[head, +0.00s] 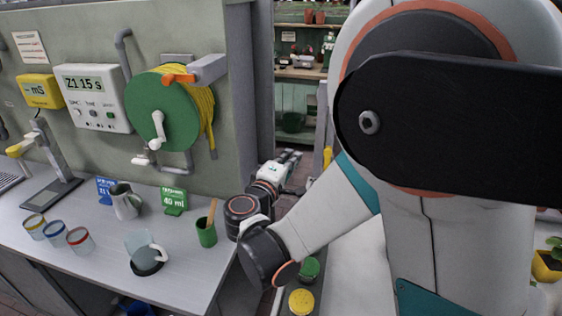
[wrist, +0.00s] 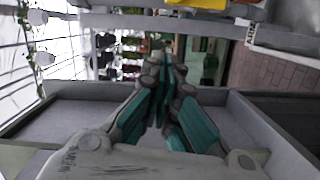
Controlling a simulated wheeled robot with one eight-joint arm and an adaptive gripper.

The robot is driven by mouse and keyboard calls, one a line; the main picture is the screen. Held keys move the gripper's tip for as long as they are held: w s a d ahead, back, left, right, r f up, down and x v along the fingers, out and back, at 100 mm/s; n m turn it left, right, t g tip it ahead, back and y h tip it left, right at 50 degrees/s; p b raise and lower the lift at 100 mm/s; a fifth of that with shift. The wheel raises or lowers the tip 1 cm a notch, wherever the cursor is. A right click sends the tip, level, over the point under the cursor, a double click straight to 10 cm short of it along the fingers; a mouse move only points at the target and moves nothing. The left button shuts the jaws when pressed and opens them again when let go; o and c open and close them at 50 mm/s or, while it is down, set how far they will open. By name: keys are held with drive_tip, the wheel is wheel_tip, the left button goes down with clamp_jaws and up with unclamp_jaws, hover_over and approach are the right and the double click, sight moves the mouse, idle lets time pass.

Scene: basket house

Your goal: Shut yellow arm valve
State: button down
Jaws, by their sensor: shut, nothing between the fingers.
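No valve with a yellow arm can be made out for certain. A small yellow piece (head: 328,158) shows just right of my gripper in the head view, partly hidden by my arm. A yellow shape (wrist: 209,4) is cut off at the top edge of the wrist view; I cannot tell if they are the same thing. My gripper (head: 292,158) is past the right end of the counter, pointing away from my body. In the wrist view its teal-padded fingers (wrist: 163,72) are together with nothing between them.
The white counter (head: 190,255) holds cups, a glass jug (head: 141,248), a metal pitcher (head: 125,201) and a green cup (head: 206,232). A green hose reel (head: 162,110) with an orange lever (head: 179,78) hangs on the wall. Grey ledges (wrist: 75,118) flank the fingers in the wrist view.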

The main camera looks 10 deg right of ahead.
drive_tip(key=w+d+b, duration=0.1)
drive_tip(key=w+d, duration=0.1)
drive_tip(key=d, duration=0.4)
drive_tip(key=shift+w+f+b, duration=0.2)
drive_tip(key=shift+f+b, duration=0.15)
drive_tip(key=shift+b, duration=0.05)
drive_tip(key=shift+d, duration=0.2)
drive_tip(key=shift+s+d+r+m, duration=0.1)
drive_tip(key=shift+d+r+m, duration=0.05)
drive_tip(key=shift+m, duration=0.25)
